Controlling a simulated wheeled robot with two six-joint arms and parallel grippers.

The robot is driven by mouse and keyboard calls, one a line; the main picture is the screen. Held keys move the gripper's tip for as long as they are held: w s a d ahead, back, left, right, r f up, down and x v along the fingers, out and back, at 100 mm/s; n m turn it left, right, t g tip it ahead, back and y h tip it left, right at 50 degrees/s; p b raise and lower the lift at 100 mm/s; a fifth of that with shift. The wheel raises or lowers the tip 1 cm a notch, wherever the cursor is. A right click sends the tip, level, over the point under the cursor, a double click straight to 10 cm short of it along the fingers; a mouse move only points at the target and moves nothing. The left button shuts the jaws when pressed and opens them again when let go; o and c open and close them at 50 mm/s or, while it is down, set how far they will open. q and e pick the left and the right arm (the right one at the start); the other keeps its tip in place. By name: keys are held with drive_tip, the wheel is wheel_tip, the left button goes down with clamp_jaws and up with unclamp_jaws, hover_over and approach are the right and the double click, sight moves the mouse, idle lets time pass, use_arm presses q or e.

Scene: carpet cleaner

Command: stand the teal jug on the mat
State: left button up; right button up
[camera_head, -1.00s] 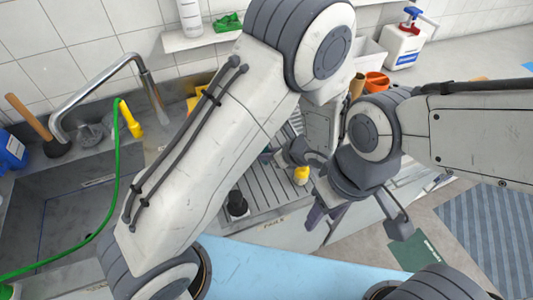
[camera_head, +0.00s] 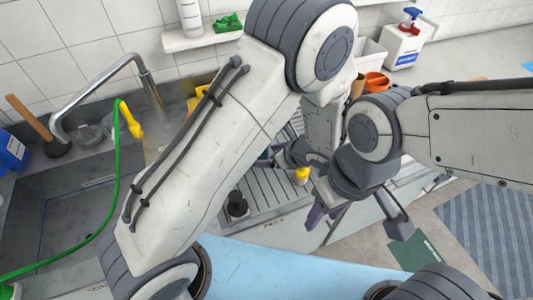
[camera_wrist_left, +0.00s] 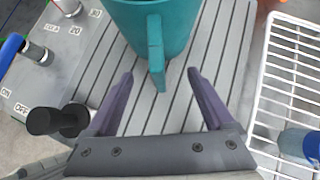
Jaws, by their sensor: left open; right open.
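The teal jug (camera_wrist_left: 150,28) stands on a grey grooved board in the left wrist view, its top cut off by the frame. Its handle (camera_wrist_left: 156,55) points toward my left gripper (camera_wrist_left: 160,74), whose purple fingers are open on either side of the handle's end, not closed on it. In the head view my left arm hides nearly all of the jug; a small teal patch (camera_head: 266,154) shows beside the left gripper (camera_head: 285,155). My right gripper (camera_head: 325,216) is open and empty in front of the counter edge.
A black knob-shaped object (camera_wrist_left: 55,120) stands left of the left gripper. A white wire rack (camera_wrist_left: 285,85) is at right. A yellow-topped object (camera_head: 301,175) stands near the counter edge. The sink (camera_head: 60,220) is at left. A striped blue rug (camera_head: 490,225) and green sheet (camera_head: 413,256) lie on the floor.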

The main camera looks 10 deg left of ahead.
use_arm(q)
drive_tip(key=shift+p+v, duration=1.95)
drive_tip(key=shift+v, duration=0.95)
drive_tip(key=shift+s+d+r, duration=0.15)
drive_tip(key=shift+d+r, duration=0.1)
